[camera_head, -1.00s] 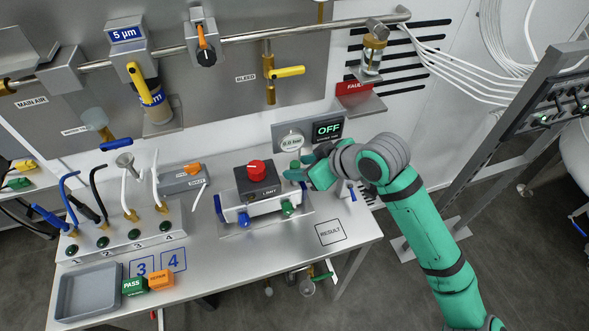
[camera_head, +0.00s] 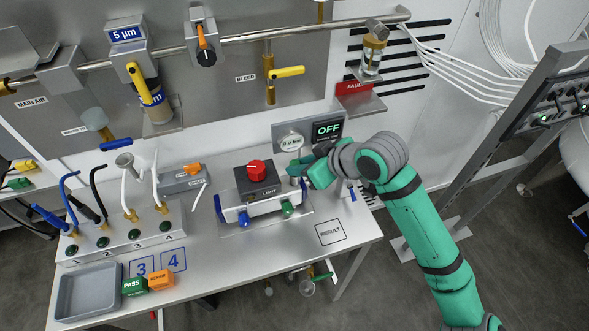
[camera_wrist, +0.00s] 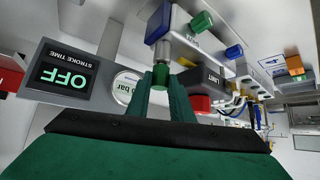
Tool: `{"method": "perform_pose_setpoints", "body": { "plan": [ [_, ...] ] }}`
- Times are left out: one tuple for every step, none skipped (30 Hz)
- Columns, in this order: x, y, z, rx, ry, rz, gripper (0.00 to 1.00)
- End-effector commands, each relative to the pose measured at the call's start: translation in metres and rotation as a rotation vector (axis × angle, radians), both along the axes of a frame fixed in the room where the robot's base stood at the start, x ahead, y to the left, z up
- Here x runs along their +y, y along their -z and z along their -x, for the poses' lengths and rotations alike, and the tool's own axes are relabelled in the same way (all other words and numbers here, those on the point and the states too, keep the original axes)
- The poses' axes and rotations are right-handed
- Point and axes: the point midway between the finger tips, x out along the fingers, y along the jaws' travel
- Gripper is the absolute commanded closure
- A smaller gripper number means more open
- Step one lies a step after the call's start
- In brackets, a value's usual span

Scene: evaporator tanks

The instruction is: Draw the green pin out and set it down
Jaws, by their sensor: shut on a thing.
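My gripper (camera_wrist: 161,88) is shut on the green pin (camera_wrist: 160,74), whose green end shows between the fingertips in the wrist view. A silver shaft (camera_wrist: 161,51) runs from the green end toward a dark green or blue part beyond it. I cannot tell whether the shaft is still seated. In the head view my gripper (camera_head: 298,168) is just right of the black box with a red knob (camera_head: 257,181), above the right end of the white bracket. The pin is mostly hidden by the fingers there.
The white bracket (camera_head: 265,208) carries blue and green knobs. A gauge (camera_head: 291,140) and an OFF display (camera_head: 328,129) stand close behind my gripper. The outlined RESULT square (camera_head: 331,233) is bare.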

Motion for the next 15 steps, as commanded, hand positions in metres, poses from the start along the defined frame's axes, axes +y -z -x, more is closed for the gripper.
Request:
{"method": "perform_pose_setpoints", "body": {
  "plan": [
    [0.0, -0.001, 0.0, -0.001, 0.001, 0.0, 1.0],
    [0.0, -0.002, 0.0, -0.001, 0.001, 0.0, 1.0],
    [0.0, -0.003, 0.0, -0.001, 0.001, 0.0, 1.0],
    [0.0, -0.004, -0.001, -0.001, 0.001, 0.0, 1.0],
    [0.0, -0.004, -0.001, -0.001, 0.001, 0.0, 1.0],
    [0.0, -0.005, -0.001, -0.002, 0.001, -0.001, 1.0],
    [0.0, -0.006, -0.001, -0.002, 0.001, -0.001, 1.0],
    [0.0, -0.007, -0.001, -0.002, 0.001, -0.001, 1.0],
    [0.0, -0.008, -0.001, -0.002, 0.001, -0.001, 1.0],
    [0.0, -0.008, -0.001, -0.002, 0.001, -0.001, 1.0],
    [0.0, -0.009, -0.001, -0.002, 0.001, -0.001, 1.0],
    [0.0, -0.01, -0.001, -0.002, 0.001, -0.001, 1.0],
    [0.0, -0.01, -0.001, -0.002, 0.001, -0.001, 1.0],
    [0.0, -0.011, -0.001, -0.002, 0.001, 0.0, 1.0],
    [0.0, -0.012, -0.001, -0.002, 0.001, 0.0, 1.0]
  ]
}}
